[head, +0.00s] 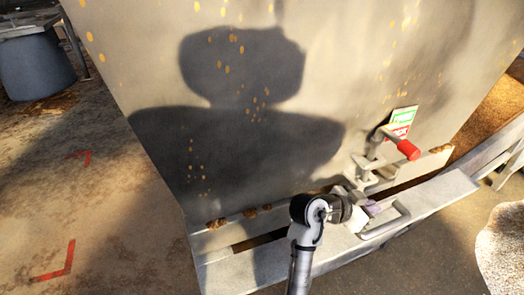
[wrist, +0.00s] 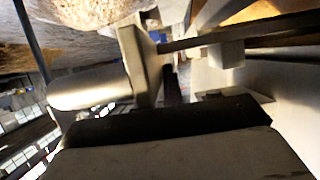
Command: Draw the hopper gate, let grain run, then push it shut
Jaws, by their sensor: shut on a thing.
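The hopper (head: 130,65) is a large pale metal bin with grain flecks, and my shadow falls on its wall. A pale metal ledge (head: 440,200) runs along its foot, with a dark gap behind part of it. A U-shaped metal handle (head: 398,226) of the gate stands out at the ledge. My gripper (head: 368,209) is at this handle and shut on it. In the wrist view a pale round bar (wrist: 90,88) lies close beside a dark finger edge (wrist: 165,122); the exact grip is hard to make out. How far the gate is drawn cannot be told.
A lever with a red grip (head: 408,149) stands out from the hopper just above my gripper, beside a green and red label (head: 401,121). A speckled pale mass (head: 502,250) is at the right edge. The floor at left is open, with red corner marks (head: 58,268).

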